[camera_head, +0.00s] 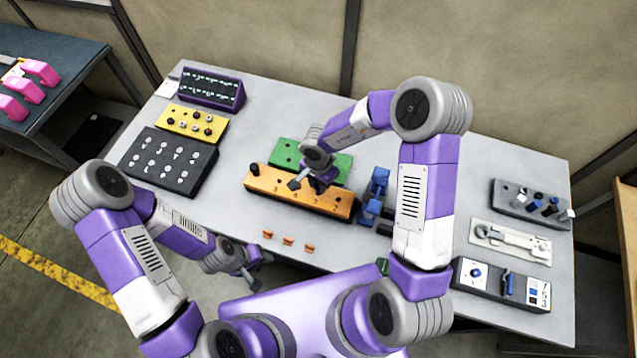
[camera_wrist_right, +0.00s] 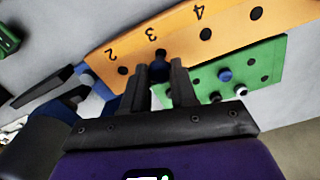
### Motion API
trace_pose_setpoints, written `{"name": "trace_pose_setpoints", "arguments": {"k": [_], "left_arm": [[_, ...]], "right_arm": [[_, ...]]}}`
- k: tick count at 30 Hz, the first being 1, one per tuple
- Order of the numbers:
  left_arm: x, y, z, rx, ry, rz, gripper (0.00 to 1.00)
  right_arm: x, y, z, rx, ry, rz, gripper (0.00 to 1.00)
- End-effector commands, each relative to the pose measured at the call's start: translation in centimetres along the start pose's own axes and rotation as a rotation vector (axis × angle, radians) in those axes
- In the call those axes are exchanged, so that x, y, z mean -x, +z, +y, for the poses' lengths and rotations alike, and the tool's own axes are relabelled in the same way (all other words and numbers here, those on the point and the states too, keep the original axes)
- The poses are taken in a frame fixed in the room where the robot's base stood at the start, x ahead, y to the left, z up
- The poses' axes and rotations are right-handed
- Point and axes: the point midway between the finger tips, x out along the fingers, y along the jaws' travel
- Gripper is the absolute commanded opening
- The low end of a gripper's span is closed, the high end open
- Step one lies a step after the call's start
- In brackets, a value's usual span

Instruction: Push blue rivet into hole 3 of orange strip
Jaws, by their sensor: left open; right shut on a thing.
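The orange strip (camera_head: 290,193) lies on the table, with numbered holes along it; it also fills the upper part of the right wrist view (camera_wrist_right: 185,38). My right gripper (camera_head: 318,184) is over the strip, its fingers (camera_wrist_right: 161,75) pointing at the hole marked 3. It is shut on the blue rivet (camera_wrist_right: 160,90), seen as a dark blue shape between the fingers. A dark tip shows at hole 3 in the wrist view, but how deep it sits cannot be told. My left gripper (camera_head: 254,272) is open and empty near the table's front edge.
A green strip (camera_head: 340,166) lies behind the orange strip. Blue clamp-like parts (camera_head: 376,192) stand right of it. Several small orange pieces (camera_head: 287,241) lie in front. A yellow block (camera_head: 190,123) and dark tray (camera_head: 168,160) are left; grey racks (camera_head: 515,205) are right.

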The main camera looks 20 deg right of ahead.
Motion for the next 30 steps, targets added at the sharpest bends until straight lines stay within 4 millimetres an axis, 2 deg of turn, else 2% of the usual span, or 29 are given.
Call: {"name": "trace_pose_setpoints", "arguments": {"k": [1, 7, 19, 30], "left_arm": [[-0.8, 0.0, -0.3, 0.0, 0.0, 0.0, 0.43], [-1.3, -0.1, -0.5, 0.0, 0.0, 0.0, 0.43], [-1.0, -0.1, -0.4, 0.0, 0.0, 0.0, 0.43], [0.0, 0.0, 0.0, 0.0, 0.0, 0.0, 0.43]], "right_arm": [[-0.7, 0.0, 0.0, -0.001, -0.001, 0.001, 0.0], [-0.9, 0.0, 0.0, -0.001, -0.001, 0.0, 0.0], [-0.7, 0.0, 0.0, -0.001, 0.0, 0.0, 0.0], [-0.7, 0.0, 0.0, -0.001, 0.0, 0.0, 0.0]]}}
